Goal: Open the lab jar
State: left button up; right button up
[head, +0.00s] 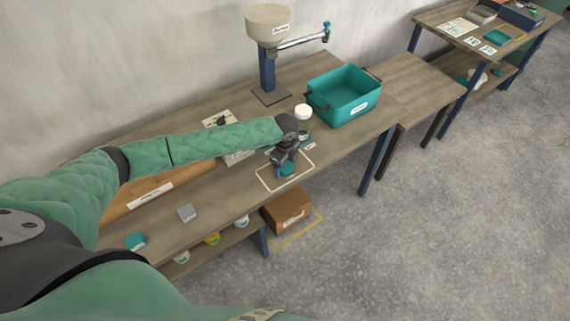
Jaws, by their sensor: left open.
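My left arm reaches in from the left across the workbench. My left gripper (284,163) points down over a white-outlined square (264,183) at the bench's front edge, and its jaws are open. A small teal item (287,169) is right at the fingertips; I cannot tell whether they touch it or whether it is part of a jar. A round white top (303,111), possibly a jar lid, shows just behind the gripper's wrist. What is under it is partly hidden by the wrist. My right gripper is not in view.
A teal bin (344,95) stands right of the gripper. Behind is a hopper (268,24) on a blue post with a side arm. A grey block (187,213) and a teal block (135,241) lie at front left. A cardboard box (287,211) is on the floor.

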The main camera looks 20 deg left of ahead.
aim_at(285, 166)
pick_arm(q)
jog(key=shift+r, duration=0.45)
notch_tip(285, 166, up, 11)
jog(key=b, duration=0.3)
jog(key=shift+r, duration=0.2)
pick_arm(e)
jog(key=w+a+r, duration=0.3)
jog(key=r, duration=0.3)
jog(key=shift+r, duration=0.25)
pick_arm(q)
jog(key=shift+d, duration=0.1)
